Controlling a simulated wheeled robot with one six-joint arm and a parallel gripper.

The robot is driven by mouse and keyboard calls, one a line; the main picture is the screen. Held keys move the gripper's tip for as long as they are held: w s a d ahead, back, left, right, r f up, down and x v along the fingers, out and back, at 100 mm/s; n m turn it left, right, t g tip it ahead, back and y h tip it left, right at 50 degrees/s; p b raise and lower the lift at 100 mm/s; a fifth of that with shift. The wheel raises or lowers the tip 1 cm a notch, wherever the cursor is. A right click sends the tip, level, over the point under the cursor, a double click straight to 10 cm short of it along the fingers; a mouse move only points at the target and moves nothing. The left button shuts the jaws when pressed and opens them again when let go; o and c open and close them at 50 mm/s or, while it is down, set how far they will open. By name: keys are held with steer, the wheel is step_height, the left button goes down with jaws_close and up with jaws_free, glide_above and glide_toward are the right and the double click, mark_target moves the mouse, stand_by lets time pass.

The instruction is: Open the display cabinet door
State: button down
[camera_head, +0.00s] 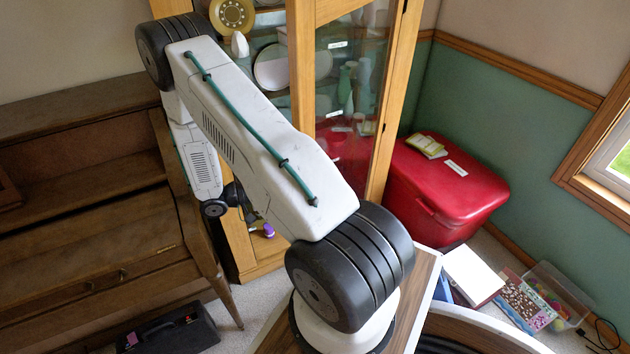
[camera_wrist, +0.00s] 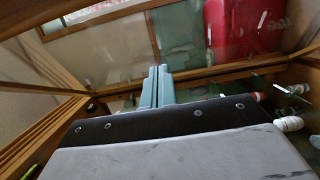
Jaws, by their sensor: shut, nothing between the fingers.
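The wooden display cabinet (camera_head: 245,248) stands beyond my arm, right of the piano. A wood-framed glass panel (camera_head: 300,75) shows on its right; I cannot tell whether this is the door swung out or a fixed side. Plates show clearly left of it, with no obvious glass in front. In the wrist view my gripper (camera_wrist: 157,85) has its teal fingers together and empty. Glass and wooden framing (camera_wrist: 210,72) lie beyond the fingertips; contact cannot be told.
The brown piano (camera_head: 90,240) stands close on the left, with a black case (camera_head: 170,332) on the floor. A red chest (camera_head: 445,190) fills the right corner. A book (camera_head: 472,273) and a clear bin (camera_head: 555,295) lie before it. Small bottles (camera_wrist: 288,124) sit right of my gripper.

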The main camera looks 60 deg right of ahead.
steer(key=x, duration=1)
steer(key=shift+f, duration=0.15)
